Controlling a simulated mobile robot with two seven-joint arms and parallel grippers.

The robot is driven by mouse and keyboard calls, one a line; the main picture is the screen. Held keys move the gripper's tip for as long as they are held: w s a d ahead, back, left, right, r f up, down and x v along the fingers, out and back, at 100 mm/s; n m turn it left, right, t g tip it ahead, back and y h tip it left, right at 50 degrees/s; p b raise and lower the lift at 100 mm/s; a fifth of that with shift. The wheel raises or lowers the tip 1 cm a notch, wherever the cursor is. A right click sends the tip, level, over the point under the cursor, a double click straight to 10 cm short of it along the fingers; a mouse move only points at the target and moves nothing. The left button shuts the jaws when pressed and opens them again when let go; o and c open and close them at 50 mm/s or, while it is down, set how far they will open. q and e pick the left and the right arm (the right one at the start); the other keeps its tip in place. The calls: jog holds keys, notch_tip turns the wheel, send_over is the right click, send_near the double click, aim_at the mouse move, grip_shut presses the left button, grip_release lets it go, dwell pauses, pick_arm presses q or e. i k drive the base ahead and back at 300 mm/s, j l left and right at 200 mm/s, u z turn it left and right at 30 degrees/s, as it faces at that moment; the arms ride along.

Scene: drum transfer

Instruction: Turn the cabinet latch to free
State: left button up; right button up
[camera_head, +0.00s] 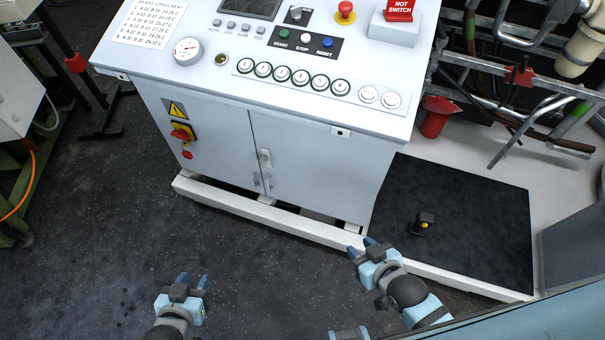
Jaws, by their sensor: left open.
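The white control cabinet (320,165) stands ahead of me with two doors on its front. A small upright handle (265,158) sits by the seam between the doors. Small latch-like fittings (256,180) show just below it; their turn position is too small to tell. A red and yellow rotary switch (182,132) is on the left door under a warning sign. My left gripper (194,281) is open and empty over the floor, below and left of the doors. My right gripper (361,248) looks open and empty, in front of the cabinet's lower right corner. Neither touches the cabinet.
The sloped panel (260,45) on top carries a gauge, buttons and a red knob. A white base rail (270,215) runs along the cabinet's foot. A dark mat (470,220) with a small black and yellow object (423,222) lies right. Dark floor (90,240) is free at left.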

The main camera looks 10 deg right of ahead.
aim_at(263, 159)
jog(key=j+z, duration=0.2)
jog(key=z, duration=0.15)
jog(key=i+j+z, duration=0.1)
jog(key=j+z, duration=0.6)
jog(key=j, duration=0.6)
jog(key=j+z, duration=0.15)
jog(key=j, duration=2)
jog(key=i+j, duration=0.4)
jog(key=j, duration=0.25)
